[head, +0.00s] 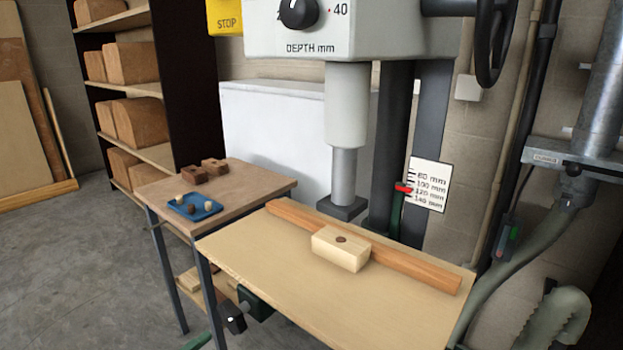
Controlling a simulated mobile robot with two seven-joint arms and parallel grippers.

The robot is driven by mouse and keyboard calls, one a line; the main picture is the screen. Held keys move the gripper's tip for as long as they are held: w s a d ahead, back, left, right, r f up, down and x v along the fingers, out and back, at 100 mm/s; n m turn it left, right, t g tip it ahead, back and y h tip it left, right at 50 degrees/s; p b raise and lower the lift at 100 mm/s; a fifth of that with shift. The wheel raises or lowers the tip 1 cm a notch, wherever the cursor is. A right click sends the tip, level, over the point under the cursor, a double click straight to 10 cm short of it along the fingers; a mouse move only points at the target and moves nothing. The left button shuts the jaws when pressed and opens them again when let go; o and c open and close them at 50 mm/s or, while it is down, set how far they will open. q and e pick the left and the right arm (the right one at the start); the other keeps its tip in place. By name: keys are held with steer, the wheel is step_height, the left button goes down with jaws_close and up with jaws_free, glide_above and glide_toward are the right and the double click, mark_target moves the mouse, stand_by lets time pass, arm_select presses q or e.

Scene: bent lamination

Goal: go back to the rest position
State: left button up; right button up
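Neither of my grippers shows in the head view, and no part of my arms can be made out. A pale wooden block (334,250) with a dark round spot on its top sits on the wooden machine table (290,285). It rests against the front of a long reddish wooden fence (420,268). The grey machine head (350,110) stands above and behind the block, with its square-ended spindle (343,190) apart from it.
A side table (255,183) at the left holds a blue tray (207,214) with small pieces and two brown blocks (195,174). Shelves (135,92) with wooden blocks stand behind. A hose (480,295) runs along the right. Open floor (80,270) lies at the left.

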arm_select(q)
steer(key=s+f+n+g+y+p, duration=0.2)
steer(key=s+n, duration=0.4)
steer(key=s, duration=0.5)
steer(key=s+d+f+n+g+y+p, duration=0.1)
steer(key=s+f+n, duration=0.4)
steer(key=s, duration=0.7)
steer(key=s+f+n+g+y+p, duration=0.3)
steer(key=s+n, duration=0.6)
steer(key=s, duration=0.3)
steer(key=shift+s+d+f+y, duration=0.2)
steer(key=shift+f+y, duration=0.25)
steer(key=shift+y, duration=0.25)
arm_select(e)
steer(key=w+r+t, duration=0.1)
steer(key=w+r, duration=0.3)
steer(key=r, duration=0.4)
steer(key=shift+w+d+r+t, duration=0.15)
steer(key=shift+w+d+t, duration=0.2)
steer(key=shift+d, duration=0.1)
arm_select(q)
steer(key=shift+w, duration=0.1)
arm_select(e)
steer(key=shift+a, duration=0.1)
